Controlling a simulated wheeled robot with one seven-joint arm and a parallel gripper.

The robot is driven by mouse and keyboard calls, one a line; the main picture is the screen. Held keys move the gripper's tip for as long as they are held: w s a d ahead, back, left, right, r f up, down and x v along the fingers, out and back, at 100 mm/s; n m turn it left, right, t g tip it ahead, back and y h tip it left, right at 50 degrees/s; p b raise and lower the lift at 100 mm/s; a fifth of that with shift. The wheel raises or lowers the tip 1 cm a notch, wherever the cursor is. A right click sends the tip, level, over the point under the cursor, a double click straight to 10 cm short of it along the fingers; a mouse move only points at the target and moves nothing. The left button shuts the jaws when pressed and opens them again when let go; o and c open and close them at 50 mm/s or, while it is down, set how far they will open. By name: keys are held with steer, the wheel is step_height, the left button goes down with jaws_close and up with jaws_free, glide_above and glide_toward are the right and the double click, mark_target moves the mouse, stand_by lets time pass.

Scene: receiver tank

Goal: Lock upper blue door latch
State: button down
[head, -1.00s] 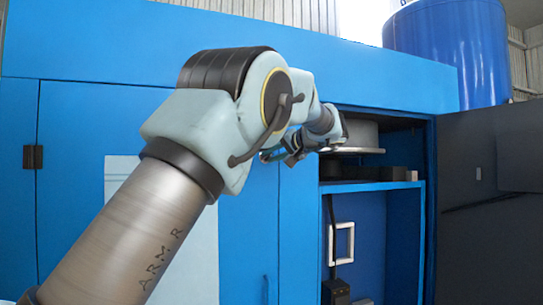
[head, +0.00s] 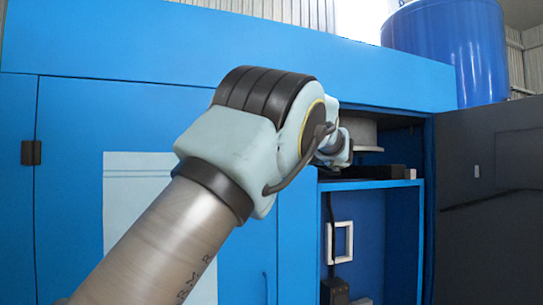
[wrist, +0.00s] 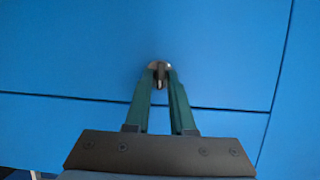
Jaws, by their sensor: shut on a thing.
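In the wrist view, the upper blue door latch (wrist: 158,66) is a small metallic knob with a dark middle part on a flat blue panel (wrist: 70,50), just above a dark horizontal seam. My gripper (wrist: 161,80) has its green fingers closed in on the latch, with the dark part between the fingertips. In the head view, my own arm covers the gripper and the latch.
Blue cabinet fronts (head: 70,200) fill the left side. At right is an open compartment with a shelf (head: 370,184) and a white square frame (head: 340,242). A dark open door (head: 490,220) stands at far right. A blue tank (head: 447,50) stands behind.

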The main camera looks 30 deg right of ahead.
stand_by(0.5)
steer(key=c, duration=0.9)
jaws_free()
steer(key=shift+c, duration=0.2)
steer(key=b+v, duration=0.1)
steer(key=v, duration=1)
steer(key=shift+b, duration=0.35)
steer(key=shift+w, duration=0.1)
